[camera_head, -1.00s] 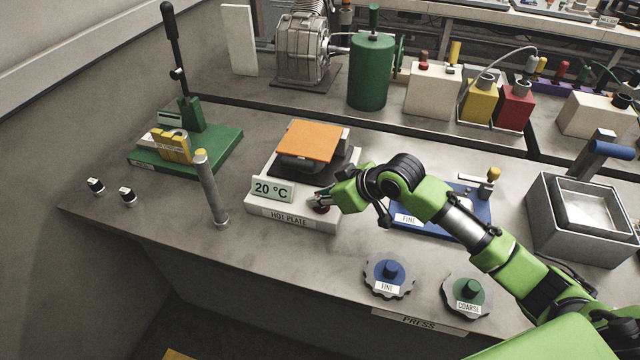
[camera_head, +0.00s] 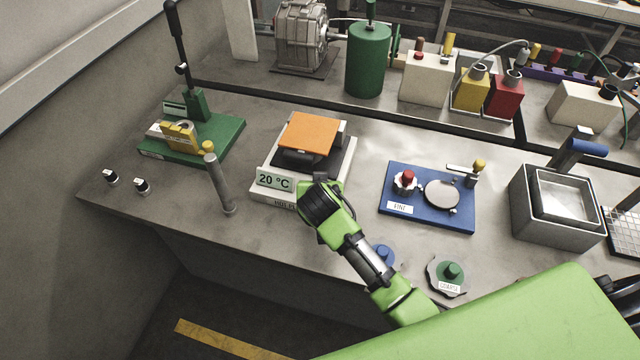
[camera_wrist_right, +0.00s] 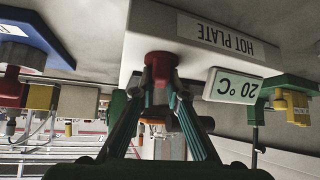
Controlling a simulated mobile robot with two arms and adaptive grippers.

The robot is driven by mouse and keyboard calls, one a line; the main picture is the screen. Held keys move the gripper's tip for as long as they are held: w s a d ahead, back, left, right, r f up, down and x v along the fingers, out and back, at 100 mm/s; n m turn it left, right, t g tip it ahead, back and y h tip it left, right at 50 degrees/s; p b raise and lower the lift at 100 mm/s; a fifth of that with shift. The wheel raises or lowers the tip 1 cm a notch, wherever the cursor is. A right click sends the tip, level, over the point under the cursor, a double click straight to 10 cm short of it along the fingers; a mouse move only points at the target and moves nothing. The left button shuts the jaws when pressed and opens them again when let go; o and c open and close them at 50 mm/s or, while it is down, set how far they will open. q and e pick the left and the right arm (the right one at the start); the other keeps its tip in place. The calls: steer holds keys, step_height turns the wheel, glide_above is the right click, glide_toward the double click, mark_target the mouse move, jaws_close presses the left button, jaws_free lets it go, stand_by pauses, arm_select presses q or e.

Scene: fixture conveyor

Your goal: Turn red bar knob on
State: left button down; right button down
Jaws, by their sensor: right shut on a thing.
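The hot plate (camera_head: 272,196) is a white box with an orange block (camera_head: 311,134) on top and a display (camera_head: 275,180) reading 20 °C. In the right wrist view, which is upside down, its red knob (camera_wrist_right: 160,66) sticks out of the front face beside the HOT PLATE label. My right gripper (camera_wrist_right: 161,88) is shut on this knob, with a finger on each side. In the head view my green right arm (camera_head: 352,243) reaches the front of the hot plate, and my wrist hides the knob and fingers. My left gripper is not in view.
A blue board (camera_head: 428,218) with a red-topped knob stands right of the hot plate. A grey upright post (camera_head: 219,184) and a green press (camera_head: 205,146) stand left. Blue and green knobs (camera_head: 450,272) sit near the front edge. A metal basin (camera_head: 552,237) is at right.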

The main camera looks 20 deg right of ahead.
steer(key=shift+m+g+h, duration=0.3)
steer(key=shift+m+h, duration=0.4)
steer(key=shift+m, duration=0.3)
steer(key=c, duration=2)
jaws_free()
steer(key=shift+d, duration=0.1)
